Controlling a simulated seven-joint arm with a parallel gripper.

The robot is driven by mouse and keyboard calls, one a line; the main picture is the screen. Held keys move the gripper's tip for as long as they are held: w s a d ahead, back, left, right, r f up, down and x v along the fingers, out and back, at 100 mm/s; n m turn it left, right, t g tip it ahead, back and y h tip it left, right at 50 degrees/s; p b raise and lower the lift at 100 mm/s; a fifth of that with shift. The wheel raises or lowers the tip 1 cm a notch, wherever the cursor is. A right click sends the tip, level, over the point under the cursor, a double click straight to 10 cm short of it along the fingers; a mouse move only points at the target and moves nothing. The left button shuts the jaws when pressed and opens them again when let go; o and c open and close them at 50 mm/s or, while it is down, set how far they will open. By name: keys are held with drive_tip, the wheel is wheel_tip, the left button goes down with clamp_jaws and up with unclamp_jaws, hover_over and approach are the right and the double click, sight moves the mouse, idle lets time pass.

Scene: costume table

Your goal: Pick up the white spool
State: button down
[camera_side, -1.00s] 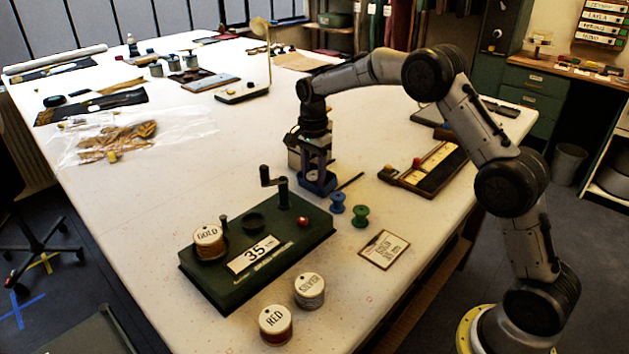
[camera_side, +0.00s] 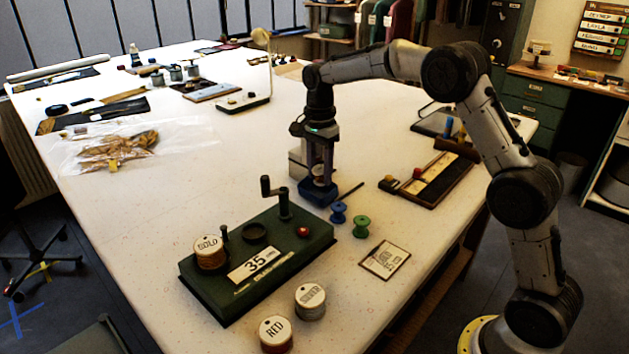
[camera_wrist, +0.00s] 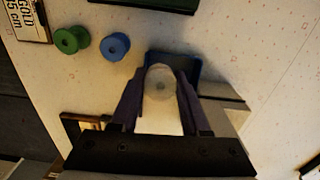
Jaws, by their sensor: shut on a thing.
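The white spool (camera_wrist: 160,82) is between the two fingers of my gripper (camera_wrist: 160,95) in the wrist view, seen end-on. In the side view my gripper (camera_side: 320,170) points down and is shut on the white spool (camera_side: 320,171), just above or at the mouth of a small blue open box (camera_side: 318,195). The box also shows behind the spool in the wrist view (camera_wrist: 187,66). The fingers hide part of the spool, and I cannot tell whether it clears the box.
A blue spool (camera_side: 338,213) and a green spool (camera_side: 361,227) stand close in front of the box. A green winder base (camera_side: 300,252) with a crank is to the left, and a ruler board (camera_side: 430,180) to the right.

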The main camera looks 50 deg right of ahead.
drive_tip(key=s+a+r, duration=0.1)
drive_tip(key=s+r, duration=0.6)
drive_tip(key=s, duration=0.5)
drive_tip(key=shift+a+r, duration=0.2)
drive_tip(key=shift+r, duration=0.1)
drive_tip(key=shift+w, duration=0.1)
drive_tip(key=w+f, duration=0.3)
drive_tip(key=w, duration=0.1)
drive_tip(key=w+d+f, duration=0.1)
drive_tip(key=w+f, duration=0.2)
drive_tip(key=w, duration=0.1)
drive_tip(key=w+f, duration=0.2)
drive_tip(key=w, duration=0.2)
drive_tip(key=shift+w+d+f, duration=0.25)
drive_tip(key=shift+w+f, duration=0.45)
drive_tip(key=shift+f, duration=0.05)
drive_tip(key=shift+w+d+f, duration=0.1)
drive_tip(key=shift+w+f, duration=0.1)
drive_tip(key=shift+f, duration=1.35)
drive_tip(key=shift+f, duration=0.2)
